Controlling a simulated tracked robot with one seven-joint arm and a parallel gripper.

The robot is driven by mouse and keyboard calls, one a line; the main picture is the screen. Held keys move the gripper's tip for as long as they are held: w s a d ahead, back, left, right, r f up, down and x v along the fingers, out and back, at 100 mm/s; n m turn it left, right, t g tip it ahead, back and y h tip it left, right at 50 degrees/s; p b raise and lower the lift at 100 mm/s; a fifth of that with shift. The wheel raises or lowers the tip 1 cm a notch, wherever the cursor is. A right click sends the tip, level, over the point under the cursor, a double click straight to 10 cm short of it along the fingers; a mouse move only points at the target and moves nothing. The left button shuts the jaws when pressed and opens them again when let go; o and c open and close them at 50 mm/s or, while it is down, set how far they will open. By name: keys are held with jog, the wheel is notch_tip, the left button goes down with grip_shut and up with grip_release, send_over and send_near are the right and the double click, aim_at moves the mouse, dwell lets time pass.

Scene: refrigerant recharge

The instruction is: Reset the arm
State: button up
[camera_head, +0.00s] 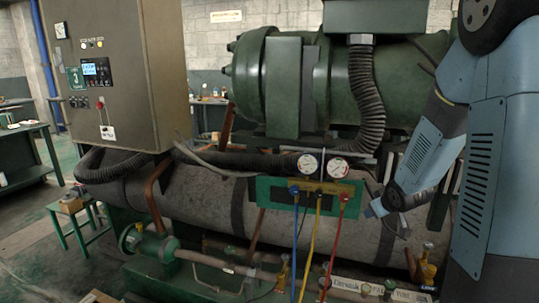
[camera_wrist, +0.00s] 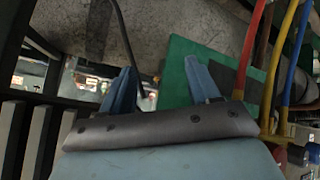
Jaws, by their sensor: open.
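My gripper (camera_wrist: 160,70) shows in the wrist view with its two blue fingers spread apart and nothing seen between them. In the head view my blue-grey arm comes in from the right, and the end of it (camera_head: 382,207) is just right of the gauge manifold's green panel (camera_head: 263,190). The fingers are small and hard to make out there. The manifold has two round gauges (camera_head: 322,165) and blue, yellow and red hoses hanging below. In the wrist view the green panel (camera_wrist: 180,75) is behind and right of the fingers, and the red hose (camera_wrist: 249,50) is to their right.
A grey insulated tank (camera_head: 210,195) lies behind the panel, under a large green compressor (camera_head: 285,80). A control cabinet (camera_head: 105,120) is at the left. Pipes and valves (camera_head: 385,290) run along the bottom. A dark thin cable (camera_wrist: 130,40) hangs near the left finger in the wrist view.

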jog(key=s+a+r+m+g, duration=0.1)
jog(key=s+a+r, duration=0.2)
jog(key=s+r, duration=0.3)
jog(key=s+a+r+m+g, duration=0.1)
jog(key=s+a+r, duration=0.3)
jog(key=s, duration=0.9)
jog(key=s+a+r+m+g, duration=0.1)
jog(key=s+a+r+m, duration=0.1)
jog(key=s+r, duration=0.7)
jog(key=shift+s+a+g+y, duration=0.3)
jog(key=shift+s+a, duration=0.15)
jog(key=shift+a, duration=0.3)
